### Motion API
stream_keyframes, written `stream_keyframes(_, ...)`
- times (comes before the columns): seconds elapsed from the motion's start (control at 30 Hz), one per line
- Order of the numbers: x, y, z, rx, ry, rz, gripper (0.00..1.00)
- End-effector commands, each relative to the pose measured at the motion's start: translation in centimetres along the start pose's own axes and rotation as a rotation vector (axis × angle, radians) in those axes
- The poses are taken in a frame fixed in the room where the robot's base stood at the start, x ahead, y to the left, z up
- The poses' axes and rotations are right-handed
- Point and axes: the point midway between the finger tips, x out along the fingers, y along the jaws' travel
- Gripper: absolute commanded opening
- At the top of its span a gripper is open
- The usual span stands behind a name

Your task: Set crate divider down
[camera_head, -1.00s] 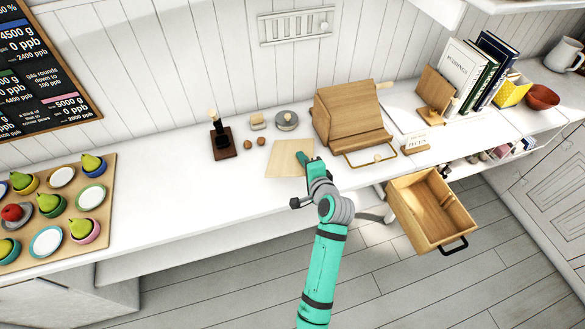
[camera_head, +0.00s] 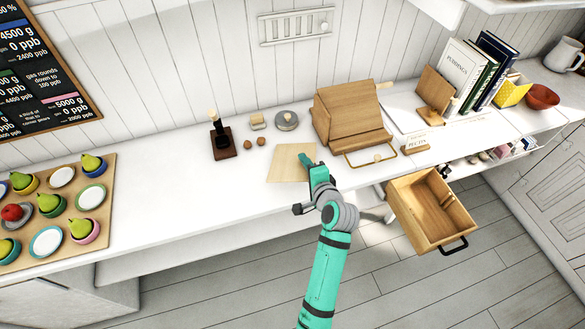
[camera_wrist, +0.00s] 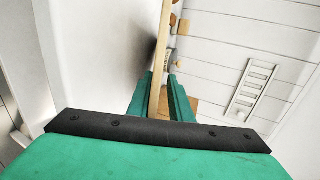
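The crate divider is a thin, light wooden panel (camera_head: 290,161) over the white counter, left of the wooden box. In the wrist view it shows edge-on as a narrow strip (camera_wrist: 164,40), roughly level with the counter, with a dark shadow beside it. My gripper (camera_head: 311,165) is at the panel's right edge. In the wrist view my two green fingers (camera_wrist: 161,84) lie against both faces of the strip, so the gripper is shut on it. The exact gap between the panel and the counter cannot be told.
A wooden slant-front box (camera_head: 350,112) stands right of the panel. A dark stand (camera_head: 222,143), two small brown balls and a grey round tin (camera_head: 287,121) are behind it. An open wooden drawer (camera_head: 430,210) juts out at right. The counter to the left is clear up to the fruit board (camera_head: 100,180).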

Motion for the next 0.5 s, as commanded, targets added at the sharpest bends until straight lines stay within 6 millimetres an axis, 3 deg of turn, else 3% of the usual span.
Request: stream_keyframes(0.5, -5.2, 0.0, 0.0, 0.001, 0.001, 0.0, 0.19)
